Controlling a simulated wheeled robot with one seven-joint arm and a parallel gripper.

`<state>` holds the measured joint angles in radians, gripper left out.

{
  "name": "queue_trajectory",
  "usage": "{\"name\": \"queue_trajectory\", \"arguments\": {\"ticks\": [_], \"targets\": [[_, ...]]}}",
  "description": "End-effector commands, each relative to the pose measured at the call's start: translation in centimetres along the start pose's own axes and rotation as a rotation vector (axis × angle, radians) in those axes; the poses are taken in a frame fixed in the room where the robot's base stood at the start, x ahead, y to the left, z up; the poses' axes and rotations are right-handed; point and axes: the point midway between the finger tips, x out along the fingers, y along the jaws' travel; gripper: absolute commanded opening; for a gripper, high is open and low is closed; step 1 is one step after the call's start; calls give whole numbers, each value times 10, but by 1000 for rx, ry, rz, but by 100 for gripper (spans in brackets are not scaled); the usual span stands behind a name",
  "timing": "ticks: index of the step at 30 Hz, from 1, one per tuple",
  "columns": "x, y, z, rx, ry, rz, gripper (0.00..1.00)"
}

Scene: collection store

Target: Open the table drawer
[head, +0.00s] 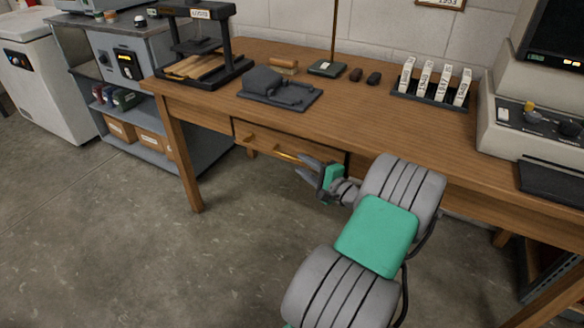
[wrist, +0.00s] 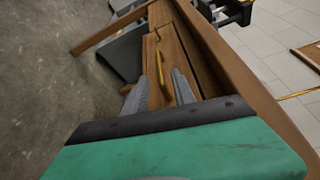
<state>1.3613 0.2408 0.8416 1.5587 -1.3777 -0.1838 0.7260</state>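The wooden table (head: 400,130) has a drawer (head: 265,136) in its front, which looks shut and roughly flush. A long brass bar handle (head: 270,151) runs across the drawer front. My gripper (head: 300,165) is in front of the right end of the handle, fingers spread. In the wrist view, my gripper (wrist: 160,75) has its two grey fingers apart, with the brass handle (wrist: 161,67) showing between them against the drawer front (wrist: 152,50). I cannot tell whether a finger touches the handle. The arm hides part of the table's front edge.
A small black press (head: 200,45), a grey moulded block (head: 280,88), a rack of white pieces (head: 432,93) and a monitor unit (head: 530,120) stand on the table. A table leg (head: 183,155) stands left of the drawer. The floor (head: 150,250) in front is clear.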

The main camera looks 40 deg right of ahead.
Motion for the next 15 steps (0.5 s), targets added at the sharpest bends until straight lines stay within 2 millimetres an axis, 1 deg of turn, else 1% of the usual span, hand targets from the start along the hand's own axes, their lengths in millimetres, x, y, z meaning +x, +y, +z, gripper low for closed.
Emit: {"name": "queue_trajectory", "arguments": {"ticks": [1,3,7,11,15], "targets": [[11,2,2,-4,-5,1,32],[26,2,2,-4,-5,2,32],[48,2,1,-6,-4,3,32],[59,0,1,-6,-2,3,32],[60,-1,1,-5,-1,3,32]]}}
